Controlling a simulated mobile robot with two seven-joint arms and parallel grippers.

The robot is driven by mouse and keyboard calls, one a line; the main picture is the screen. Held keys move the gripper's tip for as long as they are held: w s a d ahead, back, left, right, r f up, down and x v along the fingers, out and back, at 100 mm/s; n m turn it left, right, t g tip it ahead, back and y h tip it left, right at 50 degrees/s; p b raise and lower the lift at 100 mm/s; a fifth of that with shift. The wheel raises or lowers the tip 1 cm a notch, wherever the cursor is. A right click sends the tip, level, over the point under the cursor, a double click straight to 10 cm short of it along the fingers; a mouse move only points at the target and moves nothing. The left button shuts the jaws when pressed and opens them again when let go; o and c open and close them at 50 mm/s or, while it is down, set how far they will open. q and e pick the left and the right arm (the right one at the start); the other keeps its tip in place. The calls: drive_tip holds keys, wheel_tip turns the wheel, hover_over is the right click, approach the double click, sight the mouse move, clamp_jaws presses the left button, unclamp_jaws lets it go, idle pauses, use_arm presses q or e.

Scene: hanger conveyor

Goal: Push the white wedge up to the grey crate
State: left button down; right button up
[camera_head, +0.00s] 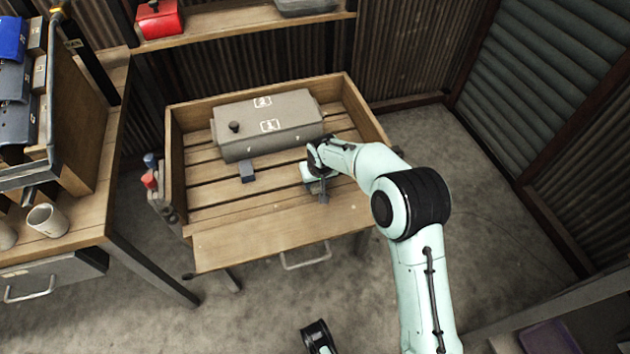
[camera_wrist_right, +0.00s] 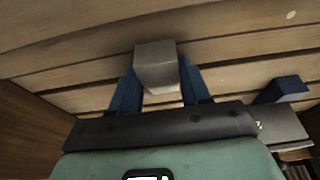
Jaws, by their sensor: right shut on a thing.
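The white wedge (camera_wrist_right: 155,62) shows in the right wrist view as a pale grey-white block between the two blue fingers. My right gripper (camera_head: 320,188) is shut on it, low over the slatted bench top. In the head view the gripper and wrist hide the wedge. The grey crate (camera_head: 243,143) is a long closed box with a black knob and white labels at the back of the bench, beyond and left of the gripper. Part of it shows at the lower right of the wrist view (camera_wrist_right: 285,127). Wedge and crate look apart.
A small blue-grey block (camera_head: 247,172) lies on the slats left of my right gripper, in front of the crate. Raised wooden walls bound the bench (camera_head: 230,247) at back and sides. Red and blue-handled tools (camera_head: 150,178) hang at its left side.

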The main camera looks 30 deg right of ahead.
sight(306, 159)
drive_tip(key=shift+w, duration=0.2)
drive_tip(key=shift+w+d+b, duration=0.3)
drive_tip(key=shift+w+b, duration=0.05)
drive_tip(key=shift+w, duration=0.5)
drive_tip(key=shift+w, duration=0.2)
drive_tip(key=shift+w+d+b, duration=0.2)
drive_tip(key=shift+w+b, duration=0.1)
drive_tip(key=shift+w, duration=0.35)
drive_tip(key=shift+w+d+b, duration=0.15)
drive_tip(key=shift+w+b, duration=0.15)
drive_tip(key=shift+w, duration=0.3)
drive_tip(key=shift+w+d+b, duration=0.2)
drive_tip(key=shift+w+b, duration=0.45)
drive_tip(key=shift+w, duration=0.45)
drive_tip(key=shift+w, duration=0.1)
drive_tip(key=shift+w+d+f+b, duration=0.1)
drive_tip(key=shift+w+d+b, duration=0.05)
drive_tip(key=shift+w+b, duration=0.3)
drive_tip(key=shift+w+d+b, duration=0.15)
drive_tip(key=shift+w+b, duration=0.4)
drive_tip(key=shift+w, duration=0.15)
drive_tip(key=shift+w, duration=0.1)
